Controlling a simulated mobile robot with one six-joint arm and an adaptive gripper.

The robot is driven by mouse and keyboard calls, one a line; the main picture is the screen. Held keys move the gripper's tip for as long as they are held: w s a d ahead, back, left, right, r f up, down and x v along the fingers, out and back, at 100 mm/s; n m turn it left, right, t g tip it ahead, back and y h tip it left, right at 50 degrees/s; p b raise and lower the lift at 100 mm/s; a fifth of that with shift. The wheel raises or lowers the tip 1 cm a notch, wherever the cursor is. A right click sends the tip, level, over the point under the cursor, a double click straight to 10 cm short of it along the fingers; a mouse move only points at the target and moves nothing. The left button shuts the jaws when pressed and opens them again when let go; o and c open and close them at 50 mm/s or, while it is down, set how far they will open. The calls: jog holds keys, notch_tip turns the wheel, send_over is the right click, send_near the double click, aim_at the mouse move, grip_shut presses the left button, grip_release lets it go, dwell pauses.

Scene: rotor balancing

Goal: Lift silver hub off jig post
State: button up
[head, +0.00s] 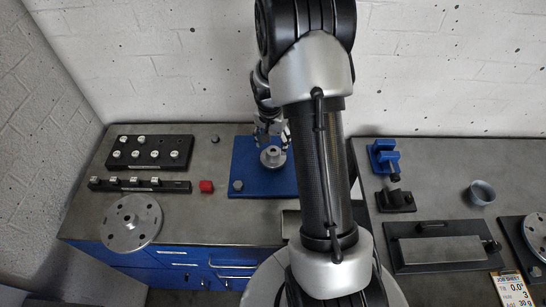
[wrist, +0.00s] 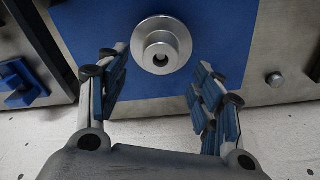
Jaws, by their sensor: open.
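The silver hub (head: 272,157) sits on the blue jig plate (head: 250,184) on the left bench. In the wrist view the hub (wrist: 161,46) is a stepped round piece with a dark centre hole, ahead of my gripper and between the lines of its fingers. A jig post under the hub cannot be made out clearly. My gripper (wrist: 160,88) is open and empty, its blue-padded fingers spread apart, with the hub just beyond the fingertips. In the head view my gripper (head: 271,134) is right at the hub, and my arm hides part of the plate's right side.
The right bench holds a blue vise (head: 384,156), a grey cup (head: 481,192) and a flat fixture (head: 440,250).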

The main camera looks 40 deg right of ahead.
aim_at(273, 152)
jog(key=shift+w+d+f+b, duration=0.15)
jog(key=shift+f+b, duration=0.35)
jog(key=shift+f, duration=2.25)
jog(key=shift+r, duration=0.1)
jog(key=c, duration=1.4)
